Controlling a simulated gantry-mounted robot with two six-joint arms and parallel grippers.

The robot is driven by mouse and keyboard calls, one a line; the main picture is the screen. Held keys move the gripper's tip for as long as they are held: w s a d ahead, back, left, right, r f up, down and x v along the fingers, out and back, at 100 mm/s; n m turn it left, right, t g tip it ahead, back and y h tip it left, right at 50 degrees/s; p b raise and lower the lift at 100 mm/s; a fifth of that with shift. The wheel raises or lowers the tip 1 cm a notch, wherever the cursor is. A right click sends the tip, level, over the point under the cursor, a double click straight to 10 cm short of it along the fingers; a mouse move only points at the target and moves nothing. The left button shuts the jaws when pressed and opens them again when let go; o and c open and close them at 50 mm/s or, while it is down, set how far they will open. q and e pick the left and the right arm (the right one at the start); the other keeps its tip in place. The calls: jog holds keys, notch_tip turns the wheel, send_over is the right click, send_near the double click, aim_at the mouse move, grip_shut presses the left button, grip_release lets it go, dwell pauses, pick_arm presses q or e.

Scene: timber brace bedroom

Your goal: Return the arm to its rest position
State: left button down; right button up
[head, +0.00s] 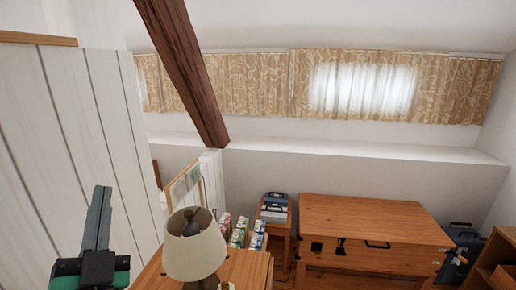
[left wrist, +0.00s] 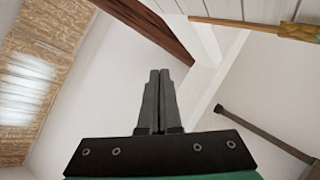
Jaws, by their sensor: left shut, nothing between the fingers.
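My left gripper (head: 99,215) stands at the lower left of the head view, its dark fingers pointing up. It is in front of the white plank wall. In the left wrist view its two fingers (left wrist: 160,78) are pressed together with nothing between them. Behind them are the pale ceiling, a dark beam and a curtain. My right gripper is not in view.
A table lamp (head: 194,245) stands on a wooden surface right of my left gripper. Small cartons (head: 240,232) stand beyond it. A wooden chest (head: 370,225) is at the right. A dark slanted timber beam (head: 183,70) crosses above.

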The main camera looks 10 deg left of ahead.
pick_arm(q)
jog(key=s+d+r+t+h, duration=0.7)
jog(key=s+d+r+h, duration=0.2)
jog(key=d+r+h, duration=0.4)
notch_tip(320, 180, up, 19)
jog(key=a+h+p, duration=0.1)
jog(key=p, duration=1.7)
jog(key=shift+w+g+p, duration=0.3)
jog(key=shift+w+p, duration=0.05)
jog(key=shift+p, duration=0.05)
